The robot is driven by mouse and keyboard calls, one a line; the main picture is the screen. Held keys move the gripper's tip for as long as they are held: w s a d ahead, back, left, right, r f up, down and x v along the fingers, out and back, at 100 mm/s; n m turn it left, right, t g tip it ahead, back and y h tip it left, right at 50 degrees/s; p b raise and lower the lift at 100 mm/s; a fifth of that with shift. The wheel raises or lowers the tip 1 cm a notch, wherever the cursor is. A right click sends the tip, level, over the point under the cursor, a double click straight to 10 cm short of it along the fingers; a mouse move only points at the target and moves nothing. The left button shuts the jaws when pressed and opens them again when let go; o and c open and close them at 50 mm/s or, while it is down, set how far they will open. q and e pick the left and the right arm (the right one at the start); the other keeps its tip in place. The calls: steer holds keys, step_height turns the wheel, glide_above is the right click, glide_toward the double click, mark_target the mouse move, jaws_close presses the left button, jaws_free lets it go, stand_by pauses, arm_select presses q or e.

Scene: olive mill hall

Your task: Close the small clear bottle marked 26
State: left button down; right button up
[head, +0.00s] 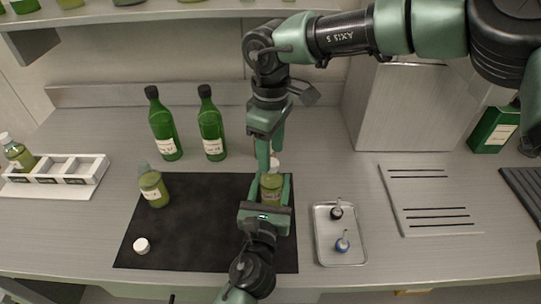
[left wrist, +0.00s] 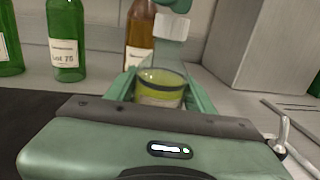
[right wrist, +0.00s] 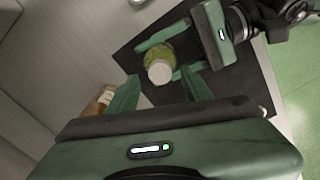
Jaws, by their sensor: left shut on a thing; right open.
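A small clear bottle (head: 271,187) of yellow-green oil stands upright at the right part of the black mat; its number is not readable. My left gripper (head: 266,196) is shut around its body, also seen in the left wrist view (left wrist: 160,88). A white cap (right wrist: 160,73) sits on its mouth; how tightly it is seated I cannot tell. My right gripper (head: 269,158) is open, pointing down right above the cap, its fingers apart from it. A second small bottle (head: 153,190) stands uncapped at the mat's left, and a loose white cap (head: 141,245) lies on the mat.
Two tall green bottles (head: 164,130) stand behind the black mat (head: 205,235), and a brown bottle (left wrist: 140,38) behind the held one. A metal tray (head: 340,255) with two small stoppers lies to the right. A white rack (head: 85,170) holds a capped bottle at the left.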

step_height(320, 180, up, 2)
steer(key=shift+r, duration=0.25)
steer(key=shift+c, duration=0.3)
